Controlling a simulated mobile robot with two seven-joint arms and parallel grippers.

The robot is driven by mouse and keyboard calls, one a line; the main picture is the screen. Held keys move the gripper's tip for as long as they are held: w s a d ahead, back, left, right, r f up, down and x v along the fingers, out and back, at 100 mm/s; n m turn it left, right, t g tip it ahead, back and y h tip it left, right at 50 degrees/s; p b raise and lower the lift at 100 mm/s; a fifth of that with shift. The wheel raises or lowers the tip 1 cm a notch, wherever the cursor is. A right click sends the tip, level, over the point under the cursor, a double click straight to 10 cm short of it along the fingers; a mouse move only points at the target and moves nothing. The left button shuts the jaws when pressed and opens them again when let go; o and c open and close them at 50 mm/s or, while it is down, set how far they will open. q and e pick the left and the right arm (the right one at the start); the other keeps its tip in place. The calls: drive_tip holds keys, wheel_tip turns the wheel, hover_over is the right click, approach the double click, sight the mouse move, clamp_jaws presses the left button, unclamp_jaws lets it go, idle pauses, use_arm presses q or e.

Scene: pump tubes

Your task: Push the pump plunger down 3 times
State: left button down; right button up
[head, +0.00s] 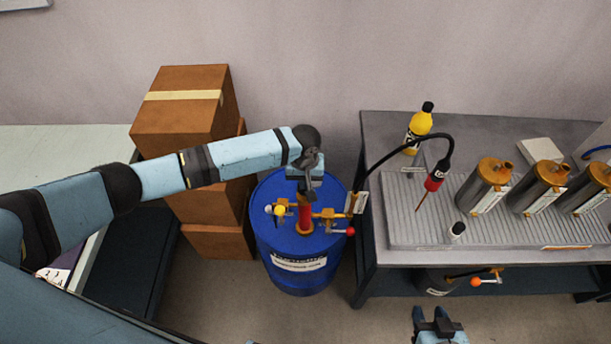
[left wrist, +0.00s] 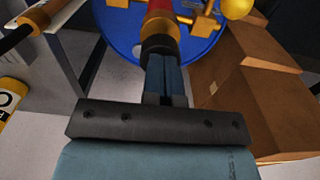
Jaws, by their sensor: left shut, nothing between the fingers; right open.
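The pump stands on top of a blue drum (head: 290,265) in the middle of the head view. Its red column (head: 305,219) is upright, with brass fittings and a yellow ball (head: 280,210) beside it. My left gripper (head: 305,190) is shut and empty, pointing down directly over the column. In the left wrist view, the shut fingers (left wrist: 163,72) reach to the black plunger top (left wrist: 158,44); I cannot tell whether they press on it. The gripper hides the plunger in the head view. My right gripper (head: 437,322) is open and empty at the bottom edge, apart from the drum.
Stacked cardboard boxes (head: 185,118) stand left of the drum. A grey workbench (head: 375,130) on the right carries a yellow bottle (head: 419,125), several metal canisters (head: 485,185) and a red nozzle (head: 435,180) on a black hose. Floor is clear in front of the drum.

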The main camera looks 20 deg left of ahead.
use_arm(q)
drive_tip(key=shift+f, duration=0.35)
wheel_tip(320, 180, up, 5)
drive_tip(key=p, duration=0.5)
drive_tip(key=shift+p, duration=0.35)
drive_tip(key=shift+r, duration=1.2)
drive_tip(key=shift+f, duration=0.1)
drive_tip(key=shift+f+b, duration=1.4)
drive_tip(key=shift+f, duration=2.3)
wheel_tip(320, 180, up, 3)
drive_tip(key=p, duration=0.3)
drive_tip(key=shift+r, duration=2.3)
